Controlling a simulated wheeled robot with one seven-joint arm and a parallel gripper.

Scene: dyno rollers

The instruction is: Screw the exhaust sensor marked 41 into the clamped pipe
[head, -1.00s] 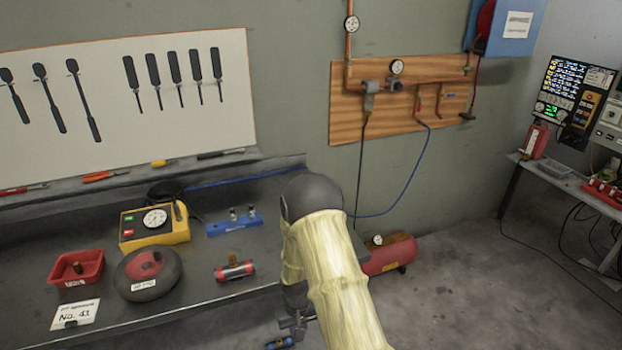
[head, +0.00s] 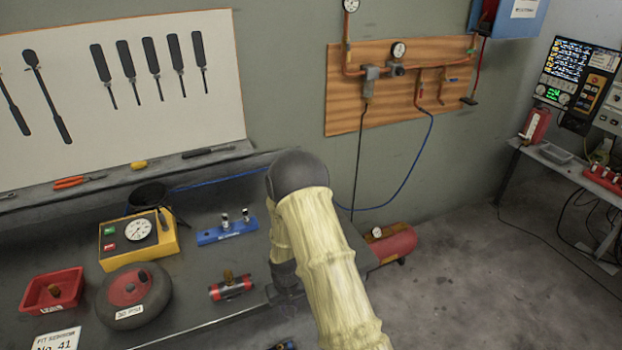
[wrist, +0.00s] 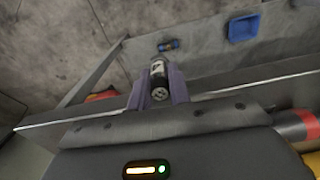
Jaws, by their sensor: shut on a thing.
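My gripper (wrist: 159,92) is in the wrist view, its two purple-grey fingers shut on a small dark and silver cylindrical sensor (wrist: 158,72). The number on this sensor cannot be read. In the head view my arm hides the gripper. A short dark pipe with red ends and a brass fitting on top (head: 231,287) lies near the bench's front edge. A red and dark cylinder, likely this pipe, shows at the right of the wrist view (wrist: 297,126), apart from the held sensor. A white card reading No. 41 (head: 57,342) lies at the bench's front left.
A blue rack (head: 226,233) holds two small upright sensors. A red tank (head: 392,243) is right of the bench.

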